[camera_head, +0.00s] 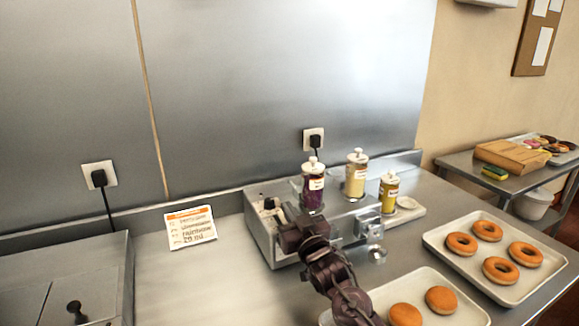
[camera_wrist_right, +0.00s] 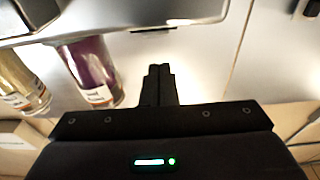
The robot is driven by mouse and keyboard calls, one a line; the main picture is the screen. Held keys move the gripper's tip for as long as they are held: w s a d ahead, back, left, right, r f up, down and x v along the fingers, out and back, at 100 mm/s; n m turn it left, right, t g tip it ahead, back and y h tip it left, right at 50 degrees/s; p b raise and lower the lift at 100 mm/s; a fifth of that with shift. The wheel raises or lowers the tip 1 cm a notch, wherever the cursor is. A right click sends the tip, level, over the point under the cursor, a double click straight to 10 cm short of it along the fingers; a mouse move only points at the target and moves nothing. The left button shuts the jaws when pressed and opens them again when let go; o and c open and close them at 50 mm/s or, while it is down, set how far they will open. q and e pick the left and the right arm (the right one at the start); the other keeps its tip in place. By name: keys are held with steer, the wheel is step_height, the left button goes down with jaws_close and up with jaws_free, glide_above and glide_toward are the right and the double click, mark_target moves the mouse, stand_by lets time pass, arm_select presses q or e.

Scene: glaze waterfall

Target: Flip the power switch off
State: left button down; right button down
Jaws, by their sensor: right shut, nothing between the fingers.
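The steel glaze machine (camera_head: 262,238) stands on the counter with bottles on top. Small dark control parts (camera_head: 268,203) show on its left end; the power switch may be among them, but they are too small to tell its position. My right gripper (camera_head: 280,212) is over the machine's left end, close to these parts; whether it touches them cannot be told. In the right wrist view my right gripper (camera_wrist_right: 159,70) has its fingers together with nothing between them. No switch can be made out in that view. My left gripper is not in view.
A purple bottle (camera_head: 313,188) stands just right of my right gripper, with yellow bottles (camera_head: 356,176) beyond. An orange-and-white card (camera_head: 190,228) leans left of the machine. Donut trays (camera_head: 460,285) lie at the right. Wall outlets (camera_head: 99,174) have black plugs.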

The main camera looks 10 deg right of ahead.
step_height(320, 180, up, 17)
steer(key=b, duration=0.1)
steer(key=shift+f+b, duration=0.15)
steer(key=shift+b, duration=0.2)
steer(key=shift+s, duration=0.1)
